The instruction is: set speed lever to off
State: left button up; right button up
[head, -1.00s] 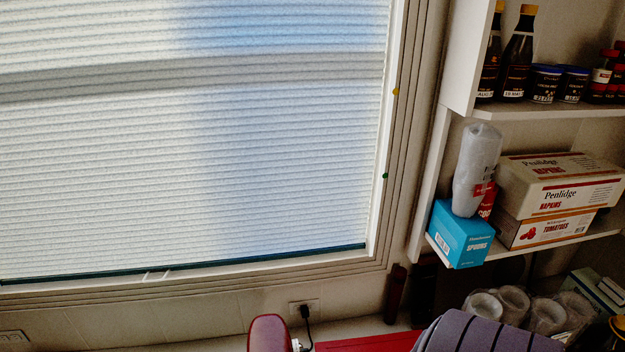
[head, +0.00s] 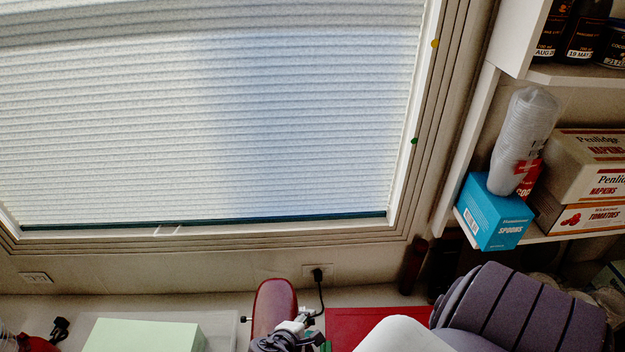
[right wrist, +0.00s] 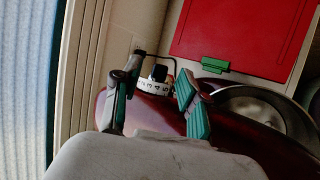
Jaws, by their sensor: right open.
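A dark red stand mixer (head: 274,302) stands at the bottom middle of the head view. Its dark red body (right wrist: 160,112) also spans the right wrist view. A black speed lever (right wrist: 160,72) sits on a white marked dial (right wrist: 152,87) on its side; I cannot read the setting. My right gripper (right wrist: 158,76) is open, with its fingers on either side of the dial and lever; contact is unclear. In the head view the right gripper (head: 292,332) is beside the mixer and hides part of it. My left gripper is not in view.
A red panel (head: 350,322) lies right of the mixer. A power cord (head: 320,293) runs to the wall outlet behind. A pale green block (head: 145,335) is at left. Shelves with a blue spoons box (head: 493,212) and napkins boxes are at right.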

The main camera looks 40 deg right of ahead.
jog(key=shift+x, duration=1.45)
jog(key=shift+c, duration=0.4)
grip_shut()
